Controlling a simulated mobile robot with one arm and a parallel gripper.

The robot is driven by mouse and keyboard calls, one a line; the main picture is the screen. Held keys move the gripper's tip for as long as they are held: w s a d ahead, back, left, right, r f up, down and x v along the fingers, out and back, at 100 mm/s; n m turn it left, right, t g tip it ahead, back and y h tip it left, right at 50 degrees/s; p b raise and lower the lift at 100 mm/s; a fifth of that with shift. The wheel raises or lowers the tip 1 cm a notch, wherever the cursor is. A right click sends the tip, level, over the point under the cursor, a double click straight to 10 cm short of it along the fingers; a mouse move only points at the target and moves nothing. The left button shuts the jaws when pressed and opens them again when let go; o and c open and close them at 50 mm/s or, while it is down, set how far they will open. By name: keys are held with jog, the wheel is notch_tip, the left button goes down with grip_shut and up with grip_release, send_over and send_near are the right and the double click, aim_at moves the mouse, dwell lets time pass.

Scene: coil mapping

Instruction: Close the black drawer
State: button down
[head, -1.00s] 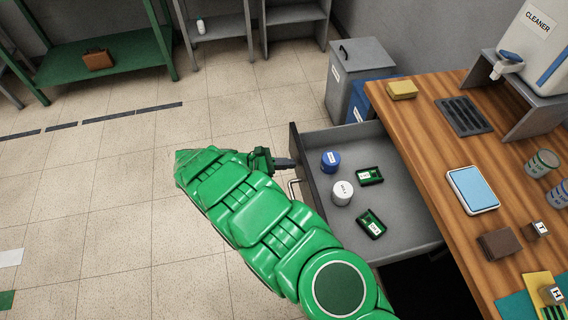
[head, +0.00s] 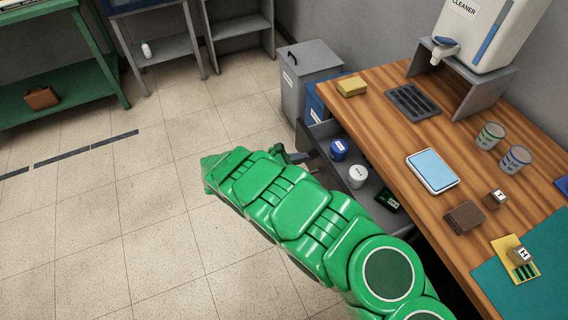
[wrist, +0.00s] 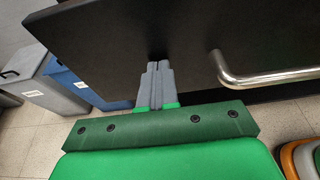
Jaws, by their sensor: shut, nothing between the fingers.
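The black drawer (head: 338,172) is partly open under the wooden workbench. Its grey inside shows a blue jar, a white jar and a green item. In the wrist view its black front (wrist: 120,50) fills the upper part, with a metal bar handle (wrist: 265,76) to the right of the fingers. My gripper (wrist: 156,66) is shut and empty. Its fingertips are at the drawer front, left of the handle, and seem to touch it. In the head view my gripper (head: 298,157) is at the front's far end, partly hidden by my green arm.
The workbench top (head: 370,120) holds a yellow sponge (head: 351,86), a blue-topped box (head: 432,171) and a cleaner dispenser (head: 490,30). A grey bin (head: 305,75) and a blue bin (head: 316,104) stand beyond the drawer.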

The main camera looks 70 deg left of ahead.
aim_at(339, 144)
jog(key=w, duration=1.2)
jog(key=shift+w, duration=0.4)
jog(key=shift+w+r, duration=0.1)
jog(key=shift+w, duration=0.65)
jog(key=shift+w+d, duration=0.1)
jog(key=s, duration=0.6)
jog(key=shift+s+a+r, duration=0.1)
jog(key=shift+s+a, duration=0.05)
jog(key=shift+a, duration=0.1)
jog(key=v, duration=0.9)
